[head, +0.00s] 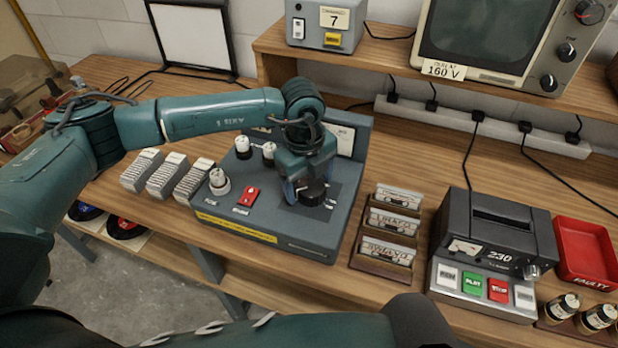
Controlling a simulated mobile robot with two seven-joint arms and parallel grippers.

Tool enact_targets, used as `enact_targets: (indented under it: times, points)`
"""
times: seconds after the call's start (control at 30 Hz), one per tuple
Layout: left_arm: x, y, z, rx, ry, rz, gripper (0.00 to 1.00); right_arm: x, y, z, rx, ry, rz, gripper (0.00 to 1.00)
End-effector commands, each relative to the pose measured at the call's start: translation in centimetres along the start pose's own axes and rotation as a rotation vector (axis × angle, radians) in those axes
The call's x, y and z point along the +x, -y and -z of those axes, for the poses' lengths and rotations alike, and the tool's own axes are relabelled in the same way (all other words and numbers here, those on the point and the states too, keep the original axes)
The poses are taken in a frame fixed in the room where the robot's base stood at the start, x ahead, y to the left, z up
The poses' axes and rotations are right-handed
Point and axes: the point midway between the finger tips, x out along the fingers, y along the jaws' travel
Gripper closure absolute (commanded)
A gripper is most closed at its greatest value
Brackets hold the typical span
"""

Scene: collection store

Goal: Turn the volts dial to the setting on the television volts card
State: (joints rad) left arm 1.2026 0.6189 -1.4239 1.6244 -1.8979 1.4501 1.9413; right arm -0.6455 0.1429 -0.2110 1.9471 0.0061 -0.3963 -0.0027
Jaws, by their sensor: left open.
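The volts card (443,70) hangs at the lower left of the television (478,40) and reads 160 V. A black dial (313,191), apparently the volts dial, sits on the right part of the blue-grey console (275,238). My left gripper (306,193) points down over this dial, open, with its fingers beside it. I cannot tell whether the fingers touch it. The gripper hides part of the dial and its scale, so its setting cannot be read. My right gripper is not in view.
The console also has white-topped knobs (219,178) and a red switch (246,196). A card rack (372,268) stands to its right, then a grey unit showing 230 (497,228) and a red tray (584,250). A power strip (500,127) lies behind. Grey card stacks (167,176) stand left.

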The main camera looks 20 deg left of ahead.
Motion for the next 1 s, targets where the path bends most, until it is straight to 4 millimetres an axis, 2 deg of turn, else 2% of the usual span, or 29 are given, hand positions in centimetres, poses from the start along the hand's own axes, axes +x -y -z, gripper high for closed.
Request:
enact_targets:
  times: [0.3, 0.83, 1.0]
  points:
    - [0.38, -0.01, 0.0, 0.0, 0.0, 0.0, 0.26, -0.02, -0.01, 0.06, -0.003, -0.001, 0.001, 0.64]
    - [0.32, 0.0, -0.01, 0.0, 0.0, 0.0, 0.68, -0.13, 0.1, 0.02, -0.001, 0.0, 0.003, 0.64]
    - [0.35, 0.0, -0.02, 0.004, 0.0, 0.0, 0.7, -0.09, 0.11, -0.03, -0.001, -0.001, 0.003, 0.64]
